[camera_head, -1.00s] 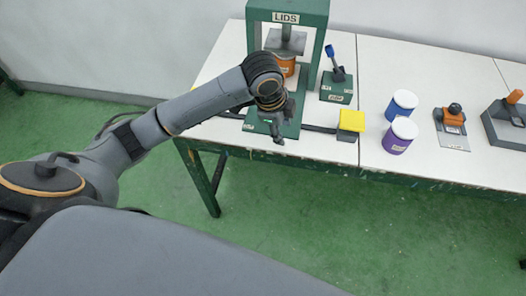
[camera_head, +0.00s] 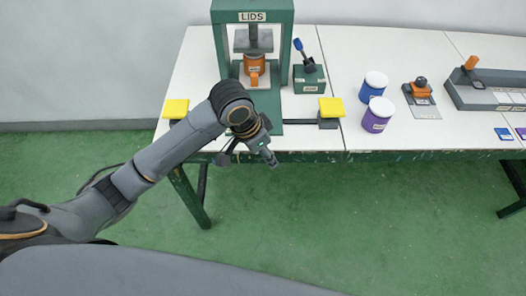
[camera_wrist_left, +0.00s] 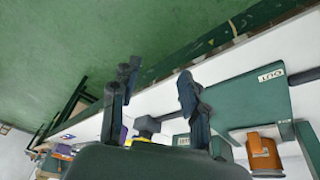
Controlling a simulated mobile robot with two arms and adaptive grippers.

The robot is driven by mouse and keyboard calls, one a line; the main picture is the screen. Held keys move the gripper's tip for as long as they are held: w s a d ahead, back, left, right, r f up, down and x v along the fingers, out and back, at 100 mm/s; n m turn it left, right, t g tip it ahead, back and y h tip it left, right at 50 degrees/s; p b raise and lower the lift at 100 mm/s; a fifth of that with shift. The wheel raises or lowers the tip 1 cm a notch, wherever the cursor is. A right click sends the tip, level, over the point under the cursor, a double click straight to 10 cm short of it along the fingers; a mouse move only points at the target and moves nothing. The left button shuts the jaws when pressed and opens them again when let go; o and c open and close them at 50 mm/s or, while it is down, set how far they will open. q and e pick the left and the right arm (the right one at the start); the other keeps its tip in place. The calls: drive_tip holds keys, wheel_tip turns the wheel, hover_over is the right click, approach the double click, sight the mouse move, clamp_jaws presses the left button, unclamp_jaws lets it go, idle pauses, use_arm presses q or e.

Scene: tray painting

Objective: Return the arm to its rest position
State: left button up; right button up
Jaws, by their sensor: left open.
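My left arm comes in from the left in the head view. Its gripper (camera_head: 247,159) is at the front edge of the white table (camera_head: 330,60), in front of the green LIDS press (camera_head: 217,50). The gripper also shows in the left wrist view (camera_wrist_left: 158,78), with its two fingers apart and nothing between them. An orange can (camera_head: 254,64) stands under the press plate, apart from the gripper; it also shows at the lower right of the wrist view (camera_wrist_left: 264,152). My right gripper is not in view.
Yellow pads (camera_head: 331,107) (camera_head: 176,109) flank the press. A green lever box (camera_head: 309,79), blue can (camera_head: 373,86), purple can (camera_head: 377,115), orange-handled tool (camera_head: 421,91) and grey fixture (camera_head: 485,88) stand to the right. Green floor (camera_head: 300,215) in front is clear.

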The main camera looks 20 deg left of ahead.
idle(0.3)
use_arm(q)
drive_tip(key=s+f+n, duration=0.2)
drive_tip(key=s+f, duration=0.2)
drive_tip(key=s, duration=0.3)
drive_tip(key=s+a+f+n+t+y, duration=0.1)
drive_tip(key=s+a+f+n, duration=0.1)
drive_tip(key=s+a, duration=0.35)
drive_tip(key=s+a+f+n+y, duration=0.1)
drive_tip(key=s+a+n+y, duration=0.15)
drive_tip(key=s+a, duration=0.35)
wheel_tip(320, 180, down, 27)
drive_tip(key=s+d+g, duration=0.1)
drive_tip(key=s, duration=0.2)
drive_tip(key=s+a+f+g+p, duration=0.1)
drive_tip(key=s+a+f, duration=0.1)
drive_tip(key=s+f, duration=1.2)
drive_tip(key=shift+s+a+h, duration=0.25)
drive_tip(key=shift+s+h, duration=0.1)
drive_tip(key=shift+s, duration=0.65)
drive_tip(key=shift+c, duration=0.5)
